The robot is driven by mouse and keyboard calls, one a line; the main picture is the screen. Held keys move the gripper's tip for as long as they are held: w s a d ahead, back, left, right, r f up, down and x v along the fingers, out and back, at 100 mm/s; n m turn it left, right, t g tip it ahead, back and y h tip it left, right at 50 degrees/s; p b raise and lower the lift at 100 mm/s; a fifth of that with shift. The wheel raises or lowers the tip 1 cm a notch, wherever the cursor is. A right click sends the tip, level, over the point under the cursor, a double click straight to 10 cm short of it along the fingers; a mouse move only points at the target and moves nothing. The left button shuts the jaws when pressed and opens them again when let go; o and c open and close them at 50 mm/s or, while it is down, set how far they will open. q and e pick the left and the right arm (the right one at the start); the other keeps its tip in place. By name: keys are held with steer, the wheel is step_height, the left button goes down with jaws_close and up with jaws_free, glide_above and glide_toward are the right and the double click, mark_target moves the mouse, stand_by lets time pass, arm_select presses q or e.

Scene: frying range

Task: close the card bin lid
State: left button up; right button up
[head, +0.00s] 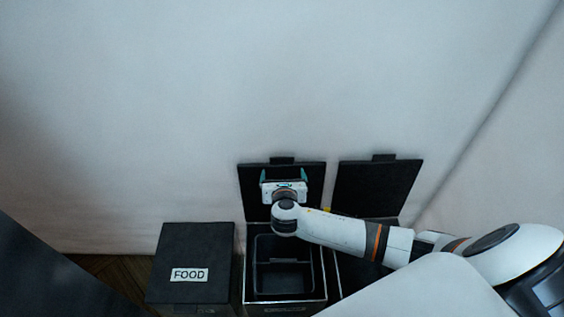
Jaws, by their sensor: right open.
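Two black bins stand with their lids raised toward the wall, the middle bin (251,262) and the right bin, which is mostly hidden behind my right arm. The middle lid (251,197) and the right lid (376,187) both stand open. I cannot read which bin is the card bin: the middle label is cut off at the bottom edge and no label shows on the right one. My right gripper (284,175) is open and empty, in front of the middle lid. I cannot tell whether it touches the lid. My left gripper is out of view.
A shut black bin labelled FOOD (197,251) stands left of the middle bin. A white wall (280,80) rises close behind the bins. A dark surface (50,280) fills the lower left corner, with wooden floor (115,275) between it and the FOOD bin.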

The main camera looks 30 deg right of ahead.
mark_target(282, 161)
steer(key=b+x, duration=0.1)
steer(key=x, duration=0.8)
steer(key=shift+w+f, duration=0.1)
steer(key=shift+f, duration=0.05)
